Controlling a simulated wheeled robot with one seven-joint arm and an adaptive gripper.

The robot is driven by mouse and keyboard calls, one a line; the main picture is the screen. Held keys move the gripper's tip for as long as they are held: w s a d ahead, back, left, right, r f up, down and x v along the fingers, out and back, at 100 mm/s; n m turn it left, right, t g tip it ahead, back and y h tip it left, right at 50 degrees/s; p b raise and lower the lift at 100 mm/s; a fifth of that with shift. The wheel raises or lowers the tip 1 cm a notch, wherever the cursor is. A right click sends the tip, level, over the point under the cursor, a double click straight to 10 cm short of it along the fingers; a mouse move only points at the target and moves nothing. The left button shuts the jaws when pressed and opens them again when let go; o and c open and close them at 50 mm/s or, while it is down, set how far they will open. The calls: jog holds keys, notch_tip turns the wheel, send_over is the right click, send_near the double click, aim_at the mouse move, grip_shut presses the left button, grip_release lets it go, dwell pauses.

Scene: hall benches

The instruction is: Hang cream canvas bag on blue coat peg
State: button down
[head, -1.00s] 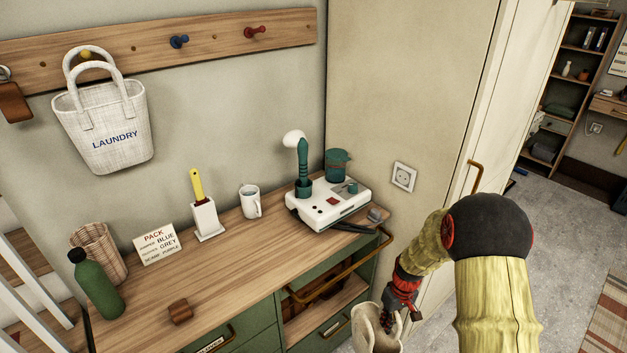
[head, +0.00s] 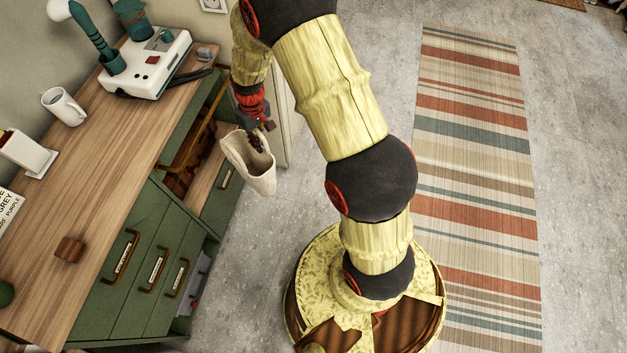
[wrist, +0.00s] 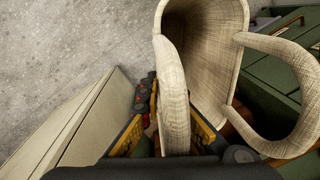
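The cream canvas bag (head: 252,167) hangs below my gripper (head: 262,126), beside the open front of the green cabinet. In the wrist view, one handle of the bag (wrist: 222,60) passes between the two fingers of my gripper (wrist: 175,125), which are closed on it. The bag's mouth is open toward the camera, and its other handle loops free to the right. The blue coat peg is outside both current views.
The green cabinet (head: 125,285) with a wooden top stands left. On it are a white mug (head: 64,107), a white device (head: 150,65) and a brown block (head: 70,248). A striped rug (head: 475,200) lies on the floor at right. Grey floor is clear below the bag.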

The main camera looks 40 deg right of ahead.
jog(key=d+f+n, duration=0.5)
jog(key=f+n, duration=0.1)
jog(key=f, duration=0.4)
jog(key=d+f+n, duration=0.5)
jog(key=f, duration=0.6)
jog(key=s+d+f+n, duration=0.1)
jog(key=s+f+n, duration=0.2)
jog(key=f, duration=0.7)
jog(key=s+d+f+n+h, duration=0.1)
jog(key=s+f+n, duration=0.3)
jog(key=f+n, duration=0.4)
jog(key=shift+f+n, duration=0.3)
jog(key=shift+f, duration=0.7)
jog(key=shift+s, duration=0.1)
